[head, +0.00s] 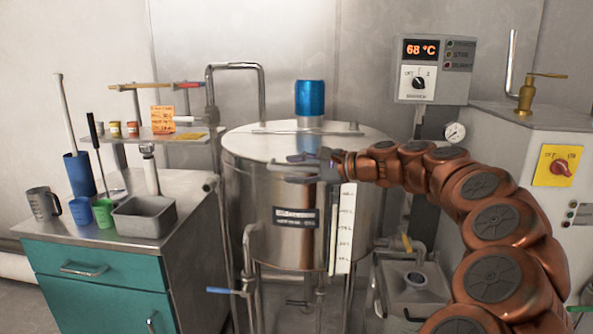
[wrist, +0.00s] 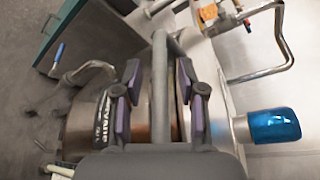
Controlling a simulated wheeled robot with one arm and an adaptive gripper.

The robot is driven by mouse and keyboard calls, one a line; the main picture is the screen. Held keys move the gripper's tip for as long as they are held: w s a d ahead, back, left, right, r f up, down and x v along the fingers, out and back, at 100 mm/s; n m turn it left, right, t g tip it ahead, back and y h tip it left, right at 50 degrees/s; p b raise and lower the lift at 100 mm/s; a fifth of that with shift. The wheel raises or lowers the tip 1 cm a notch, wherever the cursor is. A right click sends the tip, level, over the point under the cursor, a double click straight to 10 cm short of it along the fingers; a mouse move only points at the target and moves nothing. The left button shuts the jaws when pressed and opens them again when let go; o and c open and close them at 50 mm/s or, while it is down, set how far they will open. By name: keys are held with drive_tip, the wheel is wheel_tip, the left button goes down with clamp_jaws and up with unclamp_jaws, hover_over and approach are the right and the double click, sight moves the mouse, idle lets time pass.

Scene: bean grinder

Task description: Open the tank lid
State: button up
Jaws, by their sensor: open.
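The steel tank (head: 262,200) stands in the middle of the head view. Its round, flat lid (head: 262,143) is down, with a blue cylindrical cap (head: 310,98) on top. The cap also shows at the right of the wrist view (wrist: 274,126). My gripper (head: 292,166) is at the front edge of the lid. In the wrist view, its two purple-padded fingers (wrist: 158,78) are open, one on either side of a grey bar (wrist: 160,50), which looks like the lid's handle. I cannot tell whether the fingers touch the bar.
A teal cabinet (head: 100,285) with a jug, cups and a grey tray stands left of the tank. A shelf (head: 160,136) and pipes are near the lid's left side. A control box (head: 432,70) reading 68 °C and a machine with a red-yellow switch (head: 561,167) are at the right.

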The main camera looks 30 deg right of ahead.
clamp_jaws()
idle(0.4)
idle(0.4)
